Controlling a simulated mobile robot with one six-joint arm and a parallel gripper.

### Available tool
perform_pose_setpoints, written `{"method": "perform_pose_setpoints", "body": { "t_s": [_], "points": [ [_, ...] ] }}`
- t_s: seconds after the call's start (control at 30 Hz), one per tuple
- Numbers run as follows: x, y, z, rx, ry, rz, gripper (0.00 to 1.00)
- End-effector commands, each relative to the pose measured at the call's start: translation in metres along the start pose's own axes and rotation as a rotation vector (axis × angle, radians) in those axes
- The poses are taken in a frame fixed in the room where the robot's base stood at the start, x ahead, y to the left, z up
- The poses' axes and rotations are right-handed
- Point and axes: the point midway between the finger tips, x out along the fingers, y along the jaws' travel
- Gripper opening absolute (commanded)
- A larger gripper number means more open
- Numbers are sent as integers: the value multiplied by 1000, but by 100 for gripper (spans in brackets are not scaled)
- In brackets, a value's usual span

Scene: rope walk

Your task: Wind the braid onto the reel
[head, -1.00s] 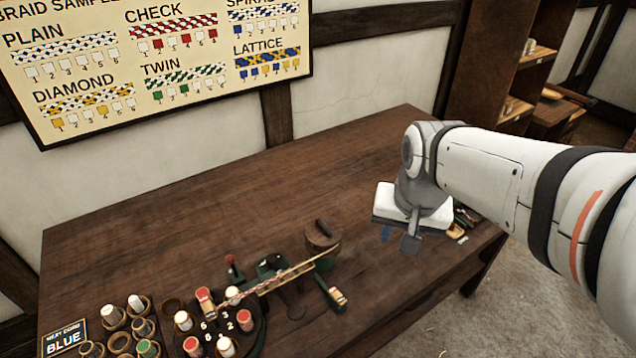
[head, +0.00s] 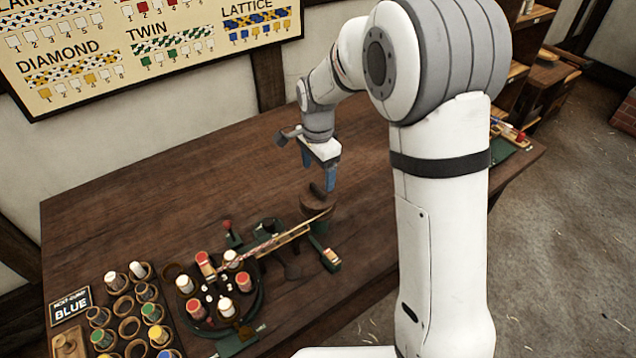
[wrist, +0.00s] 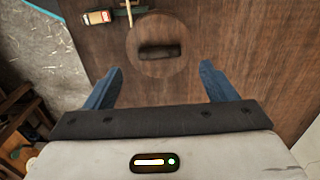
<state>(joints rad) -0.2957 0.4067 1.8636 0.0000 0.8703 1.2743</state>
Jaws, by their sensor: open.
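The reel (head: 314,212) is a round brown wooden drum with a dark crank handle (head: 318,190) on its top, standing near the middle of the table. In the wrist view the reel (wrist: 178,65) lies under my gripper, its dark handle (wrist: 160,52) crosswise between the fingers. My gripper (head: 319,172) is open and empty, its blue fingers pointing down just above the reel. The braid (head: 255,250) shows as a thin light strand with red, running from the braiding stand (head: 257,301) toward the reel. I cannot tell whether its end touches the reel.
Several bobbins with red and white tops stand on the braiding stand. A small green-based item (head: 330,258) lies beside the reel. The table's back is clear.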

Motion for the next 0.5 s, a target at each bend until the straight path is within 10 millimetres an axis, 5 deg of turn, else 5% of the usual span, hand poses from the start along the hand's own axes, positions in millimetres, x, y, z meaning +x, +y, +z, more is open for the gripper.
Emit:
{"method": "perform_pose_setpoints", "body": {
  "t_s": [0.23,0.5],
  "points": [
    [40,2,0,-1,-2,5,78],
    [57,1,0,-1,0,1,78]
  ]
}}
